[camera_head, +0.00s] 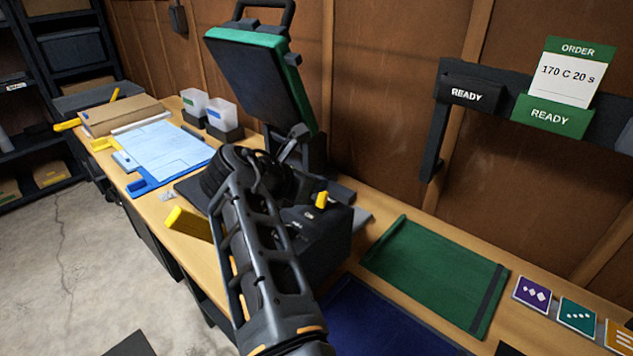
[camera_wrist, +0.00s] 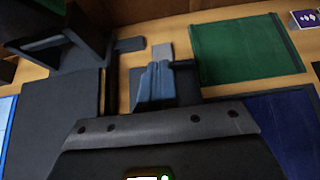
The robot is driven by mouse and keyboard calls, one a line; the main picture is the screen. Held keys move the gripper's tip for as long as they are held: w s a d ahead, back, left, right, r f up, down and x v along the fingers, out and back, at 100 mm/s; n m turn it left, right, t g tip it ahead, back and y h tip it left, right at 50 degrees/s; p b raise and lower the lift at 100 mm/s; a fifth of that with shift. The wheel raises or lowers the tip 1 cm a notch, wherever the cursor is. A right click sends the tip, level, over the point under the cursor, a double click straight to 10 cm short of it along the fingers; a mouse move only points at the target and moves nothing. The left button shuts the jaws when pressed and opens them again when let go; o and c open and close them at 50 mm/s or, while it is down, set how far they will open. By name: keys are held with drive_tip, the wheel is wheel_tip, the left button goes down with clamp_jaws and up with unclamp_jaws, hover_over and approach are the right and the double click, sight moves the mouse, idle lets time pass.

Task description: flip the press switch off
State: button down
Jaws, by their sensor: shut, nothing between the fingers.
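The heat press stands on the bench with its green-edged upper plate (camera_head: 262,75) raised and tilted back. Its dark control box (camera_head: 318,240) is beside my arm in the head view. A yellow switch lever (camera_head: 321,199) sticks up from the top of the box, near a small white marking. In the wrist view, my gripper (camera_wrist: 158,72) is shut and empty, with its fingers over the control box area. The switch does not show in the wrist view. In the head view my arm hides part of the press, and my fingertips cannot be made out.
A green mat (camera_head: 436,270) and a dark blue mat (camera_head: 375,325) lie right of the press. A blue-white sheet (camera_head: 163,150), white bins (camera_head: 221,112) and a cardboard box (camera_head: 120,115) are at the left. An order card (camera_head: 566,75) is on the wall rail.

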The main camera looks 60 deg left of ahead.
drive_tip(key=v, duration=0.8)
idle(0.6)
